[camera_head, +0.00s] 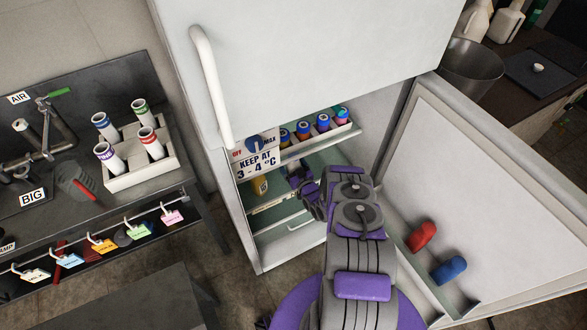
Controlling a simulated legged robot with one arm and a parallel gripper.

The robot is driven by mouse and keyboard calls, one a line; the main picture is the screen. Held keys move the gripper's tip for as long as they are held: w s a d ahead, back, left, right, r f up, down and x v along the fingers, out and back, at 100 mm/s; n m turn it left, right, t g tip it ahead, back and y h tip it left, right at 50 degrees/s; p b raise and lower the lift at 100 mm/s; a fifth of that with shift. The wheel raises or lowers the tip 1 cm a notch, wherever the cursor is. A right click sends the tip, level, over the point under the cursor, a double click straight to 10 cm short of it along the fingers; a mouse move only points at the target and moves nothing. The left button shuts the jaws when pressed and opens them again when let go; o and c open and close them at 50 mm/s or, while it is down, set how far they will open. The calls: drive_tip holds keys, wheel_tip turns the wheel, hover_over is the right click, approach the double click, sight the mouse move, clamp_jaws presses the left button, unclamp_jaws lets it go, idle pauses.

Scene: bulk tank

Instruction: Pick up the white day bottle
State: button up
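My gripper (298,184) reaches into the open fridge (232,175), below the upper shelf. It is small and partly hidden by my arm, so I cannot tell whether it is open or holds anything. I cannot single out a white day bottle in the fridge. A small yellow-marked item (260,186) stands left of my gripper, partly hidden behind the temperature sign. A red bottle-like item (422,236) and a blue one (449,269) are on the open door's shelf, right of my arm.
The fridge door (490,190) stands open to the right. A row of colour-capped vials (322,122) sits on the upper shelf. The temperature sign (255,152) hangs at the left opening. A white rack (150,176) of white tubes is on the left bench. White jugs (506,22) stand top right.

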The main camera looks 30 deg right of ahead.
drive_tip(key=c, duration=1.3)
drive_tip(key=shift+o, duration=0.2)
drive_tip(key=shift+r, duration=0.1)
